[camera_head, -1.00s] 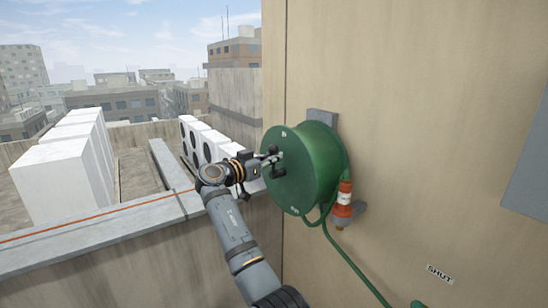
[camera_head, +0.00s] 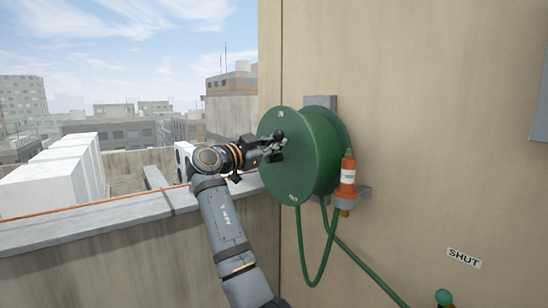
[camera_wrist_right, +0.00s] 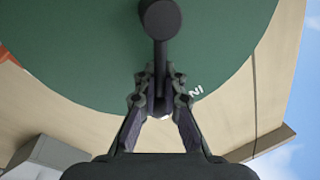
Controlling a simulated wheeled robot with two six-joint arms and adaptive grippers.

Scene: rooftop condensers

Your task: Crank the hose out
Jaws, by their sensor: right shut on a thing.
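A green hose reel (camera_head: 300,155) is mounted on the beige wall, with its round face toward the left. My right gripper (camera_head: 276,148) is at the reel's face, shut on the dark crank handle. In the right wrist view the gripper (camera_wrist_right: 160,95) has its fingers closed around the black crank (camera_wrist_right: 160,35), in front of the green disc near the letters "IN". The green hose (camera_head: 303,260) hangs in a loop below the reel. An orange and white nozzle (camera_head: 347,180) stands upright in a grey bracket beside the reel. My left gripper is not in view.
A low parapet (camera_head: 80,230) runs along the left, with white condenser units (camera_head: 55,175) behind it. A "SHUT" label (camera_head: 464,258) is on the wall at lower right, near a green knob (camera_head: 444,297). A grey panel (camera_head: 541,115) is at the right edge.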

